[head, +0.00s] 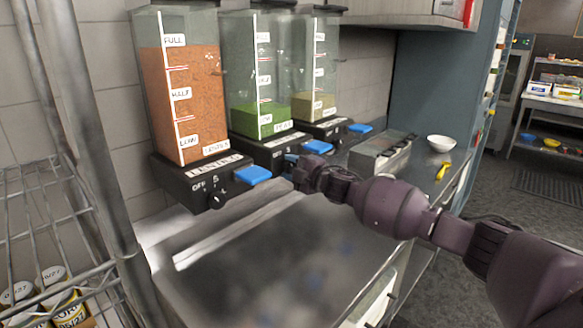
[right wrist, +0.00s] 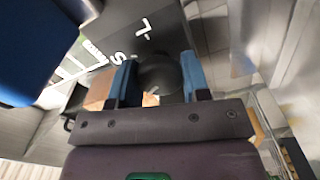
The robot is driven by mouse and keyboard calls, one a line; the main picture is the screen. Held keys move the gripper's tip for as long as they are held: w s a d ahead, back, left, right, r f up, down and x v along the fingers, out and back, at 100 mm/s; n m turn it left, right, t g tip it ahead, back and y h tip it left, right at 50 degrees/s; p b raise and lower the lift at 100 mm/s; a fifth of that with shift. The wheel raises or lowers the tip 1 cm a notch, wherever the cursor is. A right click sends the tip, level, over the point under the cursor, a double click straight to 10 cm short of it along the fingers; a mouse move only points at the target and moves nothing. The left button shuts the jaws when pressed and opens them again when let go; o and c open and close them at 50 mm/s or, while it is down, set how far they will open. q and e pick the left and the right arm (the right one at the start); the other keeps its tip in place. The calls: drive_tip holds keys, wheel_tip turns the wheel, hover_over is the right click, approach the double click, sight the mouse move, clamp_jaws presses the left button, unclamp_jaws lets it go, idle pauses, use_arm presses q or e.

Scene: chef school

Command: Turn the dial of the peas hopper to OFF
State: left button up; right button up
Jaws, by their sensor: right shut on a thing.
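The peas hopper (head: 260,85) is the middle of three clear dispensers, with a low layer of green peas inside. Its black base (head: 268,150) carries a blue lever (head: 317,147). My right gripper (head: 293,166) is at the front of this base, and its arm and hand hide the dial in the head view. In the right wrist view, my right gripper's blue fingers (right wrist: 158,82) are shut on the round black dial (right wrist: 158,68). White letters, among them L and S, show on the panel beside it. The dial's pointer direction cannot be read. My left gripper is not in view.
The orange lentils hopper (head: 185,85) stands to the left, with its own dial (head: 215,201) and blue lever (head: 253,175). A third hopper (head: 317,75) stands to the right. A metal container (head: 380,157) and white bowl (head: 441,143) sit farther right. A wire rack (head: 50,215) is at left.

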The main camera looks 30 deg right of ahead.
idle(0.3)
drive_tip(key=o, duration=0.9)
drive_tip(key=v, duration=1)
drive_tip(key=shift+s+d, duration=0.2)
drive_tip(key=shift+s, duration=0.15)
